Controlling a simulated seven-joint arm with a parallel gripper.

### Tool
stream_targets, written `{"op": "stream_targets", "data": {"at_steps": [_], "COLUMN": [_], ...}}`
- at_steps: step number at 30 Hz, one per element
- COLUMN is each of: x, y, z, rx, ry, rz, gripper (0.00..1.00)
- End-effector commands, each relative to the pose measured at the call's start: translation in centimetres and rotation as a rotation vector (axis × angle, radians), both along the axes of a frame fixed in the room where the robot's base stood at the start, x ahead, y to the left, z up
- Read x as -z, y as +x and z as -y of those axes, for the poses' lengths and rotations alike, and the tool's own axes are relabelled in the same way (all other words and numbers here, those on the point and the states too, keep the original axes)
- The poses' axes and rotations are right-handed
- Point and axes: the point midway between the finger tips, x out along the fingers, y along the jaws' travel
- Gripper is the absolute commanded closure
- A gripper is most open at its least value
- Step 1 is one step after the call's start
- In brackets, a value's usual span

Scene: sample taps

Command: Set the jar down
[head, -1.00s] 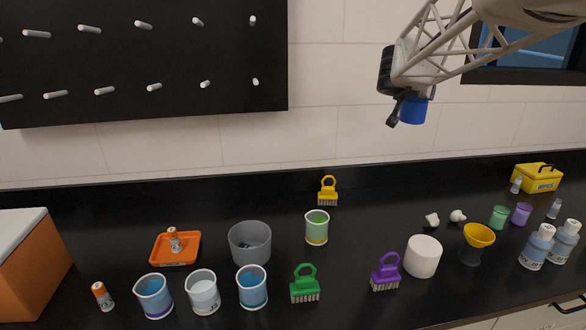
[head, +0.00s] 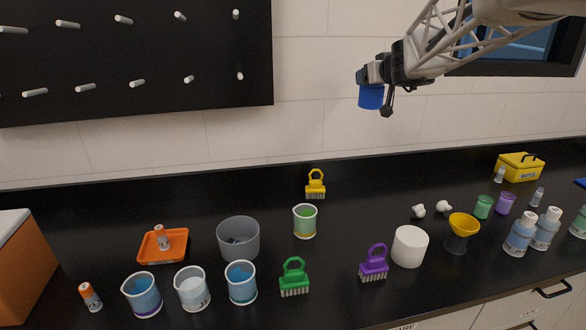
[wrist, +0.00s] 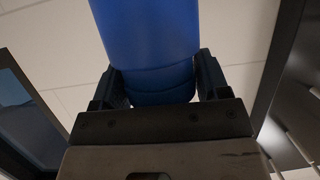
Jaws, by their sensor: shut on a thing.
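The jar (head: 371,97) is a blue cylinder held in the air, high above the black counter, in front of the tiled wall. My gripper (head: 376,80) is shut on it. In the wrist view the blue jar (wrist: 147,45) sits between the two dark fingers of my gripper (wrist: 157,84), which touch it on both sides. The jar's far end is cut off at the top of the wrist view.
The counter (head: 340,215) holds beakers, a grey bin (head: 238,240), brushes, a white cylinder (head: 409,247), a yellow funnel (head: 463,224), bottles and an orange tray (head: 163,246). A black pegboard (head: 130,60) hangs at left. Some counter is clear behind the white cylinder.

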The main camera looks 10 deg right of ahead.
Motion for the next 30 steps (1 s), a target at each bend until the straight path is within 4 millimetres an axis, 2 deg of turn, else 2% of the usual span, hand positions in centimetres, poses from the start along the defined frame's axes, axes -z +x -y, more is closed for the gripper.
{"op": "stream_targets", "data": {"at_steps": [8,15,30], "x": [0.2,0.4,0.5], "y": [-0.8,-2.3,-4.8], "z": [-1.8,-3.2,-4.4], "rx": [-0.251,-0.463,-0.688], "ry": [-0.005,-0.002,0.010], "rz": [-0.008,-0.017,-0.028], "gripper": [0.55,0.55,0.55]}}
